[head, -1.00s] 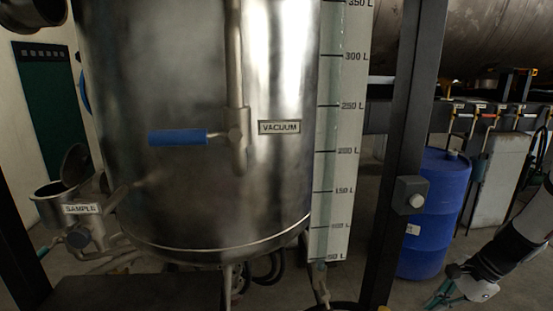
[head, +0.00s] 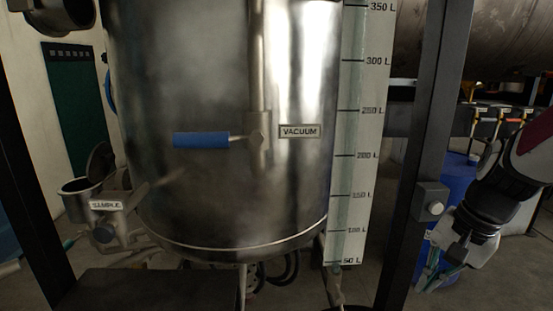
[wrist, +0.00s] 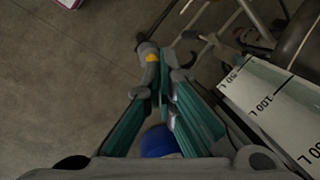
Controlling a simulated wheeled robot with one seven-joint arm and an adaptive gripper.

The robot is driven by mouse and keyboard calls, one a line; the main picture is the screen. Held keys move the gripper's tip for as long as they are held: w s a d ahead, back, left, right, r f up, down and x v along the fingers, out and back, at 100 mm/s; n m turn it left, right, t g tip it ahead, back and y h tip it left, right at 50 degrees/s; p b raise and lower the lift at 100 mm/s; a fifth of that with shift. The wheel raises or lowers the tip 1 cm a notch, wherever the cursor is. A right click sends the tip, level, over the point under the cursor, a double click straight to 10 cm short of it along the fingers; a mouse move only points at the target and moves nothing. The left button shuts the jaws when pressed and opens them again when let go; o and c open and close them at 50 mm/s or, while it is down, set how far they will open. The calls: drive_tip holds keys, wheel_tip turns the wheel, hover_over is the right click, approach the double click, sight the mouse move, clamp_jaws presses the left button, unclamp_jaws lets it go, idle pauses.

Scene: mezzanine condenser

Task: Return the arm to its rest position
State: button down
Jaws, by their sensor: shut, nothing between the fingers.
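My gripper (head: 430,277) is at the lower right of the head view, at the end of my lowered arm. It hangs in front of the blue drum and beside the dark upright post. In the wrist view my gripper's (wrist: 157,82) teal fingers run together toward their tips, shut with nothing seen held. It points down toward the concrete floor.
The steel tank (head: 215,80) with its blue-handled VACUUM valve (head: 200,140) fills the middle. The level scale (head: 355,130), dark post (head: 420,150) and blue drum (head: 458,178) stand right of it. The SAMPLE pot (head: 85,190) is at left. Bare floor (wrist: 60,70) shows in the wrist view.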

drive_tip(key=s+a+r+n+t+h, duration=0.1)
drive_tip(key=s+a+r+n, duration=0.35)
drive_tip(key=s, duration=0.35)
drive_tip(key=s+a+r+n+t+h, duration=0.1)
drive_tip(key=s+a+r+n+t, duration=0.1)
drive_tip(key=s+a+r+n, duration=0.45)
drive_tip(key=w+d+f+m+g, duration=0.2)
drive_tip(key=w+f+m, duration=0.5)
drive_tip(key=w, duration=0.5)
drive_tip(key=w+d+f+m+g, duration=0.2)
drive_tip(key=w+f+m, duration=0.4)
drive_tip(key=w+f, duration=0.4)
drive_tip(key=w+f+m, duration=0.2)
drive_tip(key=w+f, duration=0.1)
drive_tip(key=f, duration=0.7)
drive_tip(key=w+d+f+m+g+b, duration=0.1)
drive_tip(key=w+f, duration=0.2)
drive_tip(key=f, duration=0.7)
drive_tip(key=shift+w+d+m, duration=0.25)
drive_tip(key=shift+d+m, duration=0.05)
drive_tip(key=shift+m, duration=0.1)
drive_tip(key=shift+b, duration=0.3)
